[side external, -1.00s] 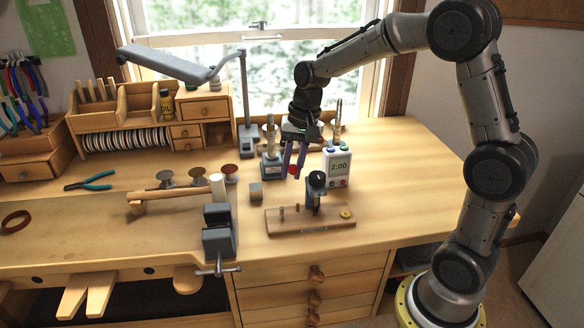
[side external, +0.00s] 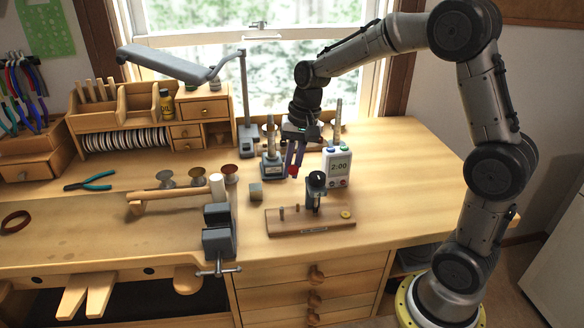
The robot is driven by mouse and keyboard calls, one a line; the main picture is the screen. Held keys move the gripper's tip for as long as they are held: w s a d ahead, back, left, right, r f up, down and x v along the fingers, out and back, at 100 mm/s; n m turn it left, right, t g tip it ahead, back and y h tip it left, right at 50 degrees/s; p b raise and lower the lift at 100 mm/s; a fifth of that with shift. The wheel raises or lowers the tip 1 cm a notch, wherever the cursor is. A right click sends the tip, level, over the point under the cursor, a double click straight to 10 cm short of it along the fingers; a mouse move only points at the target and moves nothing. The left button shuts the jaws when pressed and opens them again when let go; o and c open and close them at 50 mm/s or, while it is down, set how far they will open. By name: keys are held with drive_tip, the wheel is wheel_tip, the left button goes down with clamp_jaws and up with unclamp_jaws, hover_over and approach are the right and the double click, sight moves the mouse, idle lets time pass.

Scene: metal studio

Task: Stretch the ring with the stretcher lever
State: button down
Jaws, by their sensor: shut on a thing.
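The ring stretcher (side external: 271,172) stands mid-bench, with a grey base and an upright tapered post. A red knob (side external: 293,171), seemingly the end of its lever, shows just to the right of the base. My gripper (side external: 294,168) points down over it, with its purple fingers shut on the red knob. The rest of the lever is hidden or too small to make out. I cannot make out a ring on the post at this size.
In front are a dark device (side external: 315,190) and a wooden board (side external: 290,222) with pegs. A mallet (side external: 170,200) and a grey vise (side external: 218,235) lie left. The right bench is clear.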

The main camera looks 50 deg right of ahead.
sight(293, 194)
drive_tip(key=shift+s+a, duration=0.2)
drive_tip(key=shift+a, duration=0.15)
drive_tip(key=shift+s+a+f, duration=0.15)
drive_tip(key=shift+s+f, duration=0.05)
drive_tip(key=shift+f, duration=0.6)
drive_tip(key=shift+s+a+f, duration=0.1)
drive_tip(key=shift+s+f, duration=0.05)
drive_tip(key=shift+f, duration=0.6)
drive_tip(key=c, duration=0.9)
unclamp_jaws()
drive_tip(key=shift+c, duration=0.2)
drive_tip(key=shift+r, duration=0.1)
drive_tip(key=shift+w+d, duration=0.1)
drive_tip(key=shift+d+r, duration=0.1)
drive_tip(key=shift+r, duration=0.55)
wheel_tip(293, 194, up, 12)
drive_tip(key=s+d, duration=0.1)
drive_tip(key=s, duration=0.1)
drive_tip(key=shift+d+r, duration=0.15)
drive_tip(key=shift+d, duration=0.1)
